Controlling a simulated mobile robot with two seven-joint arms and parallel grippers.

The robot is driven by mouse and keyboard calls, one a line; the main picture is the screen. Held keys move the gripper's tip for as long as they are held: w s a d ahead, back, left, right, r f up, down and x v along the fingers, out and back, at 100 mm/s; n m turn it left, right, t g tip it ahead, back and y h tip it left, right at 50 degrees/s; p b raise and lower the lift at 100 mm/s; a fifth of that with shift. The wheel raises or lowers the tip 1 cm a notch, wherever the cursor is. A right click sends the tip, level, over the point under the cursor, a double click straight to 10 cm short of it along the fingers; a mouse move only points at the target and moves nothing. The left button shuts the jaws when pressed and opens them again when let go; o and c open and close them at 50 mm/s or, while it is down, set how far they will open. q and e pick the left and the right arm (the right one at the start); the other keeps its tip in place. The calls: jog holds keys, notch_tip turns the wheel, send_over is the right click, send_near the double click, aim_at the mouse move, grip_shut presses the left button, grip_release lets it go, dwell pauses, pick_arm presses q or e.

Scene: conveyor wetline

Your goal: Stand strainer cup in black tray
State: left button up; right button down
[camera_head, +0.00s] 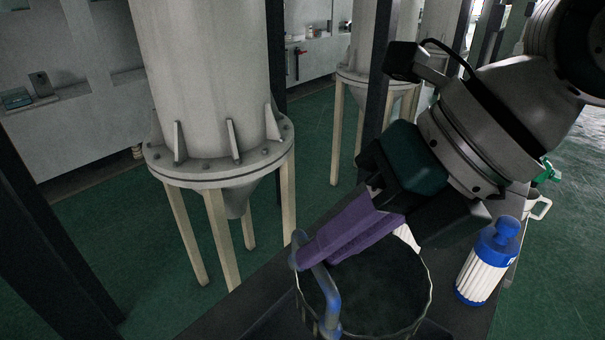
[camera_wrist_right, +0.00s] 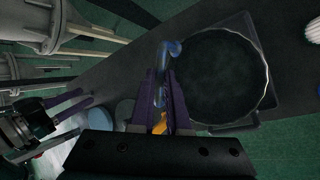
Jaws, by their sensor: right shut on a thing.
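The strainer cup (camera_head: 427,300) is a round, dark-sided vessel with a pale thin rim and a blue tubular handle. It also shows from above in the right wrist view (camera_wrist_right: 266,85). My right gripper (camera_head: 318,252), with purple fingers, is shut on the handle at the cup's left side. The black tray (camera_wrist_right: 250,28) shows in the right wrist view as a square dark edge around and under the cup. I cannot tell whether the cup's base touches it. My left gripper (camera_wrist_right: 68,105) shows at the left of the right wrist view, its fingers apart and empty.
A white ribbed bottle with a blue cap (camera_head: 483,265) stands right of the cup on the dark bench. A white mug (camera_head: 537,206) stands behind it. A large grey hopper (camera_head: 205,90) stands left.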

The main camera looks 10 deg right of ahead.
aim_at(322, 337)
pick_arm(q)
notch_tip(322, 337, down, 12)
jog(key=b, duration=1.2)
jog(key=shift+s+r, duration=0.1)
pick_arm(e)
notch_tip(322, 337, down, 15)
jog(key=shift+w+f, duration=0.1)
pick_arm(q)
jog(key=shift+d+r, duration=0.1)
jog(key=shift+r, duration=0.1)
pick_arm(e)
jog(key=shift+a, duration=0.1)
pick_arm(q)
jog(key=shift+r+p, duration=0.25)
jog(key=shift+p, duration=0.2)
jog(key=shift+f+b, duration=0.5)
jog(key=shift+f, duration=0.05)
pick_arm(e)
jog(key=shift+f+h, duration=0.3)
jog(key=shift+f, duration=0.3)
jog(key=c, duration=0.8)
grip_release()
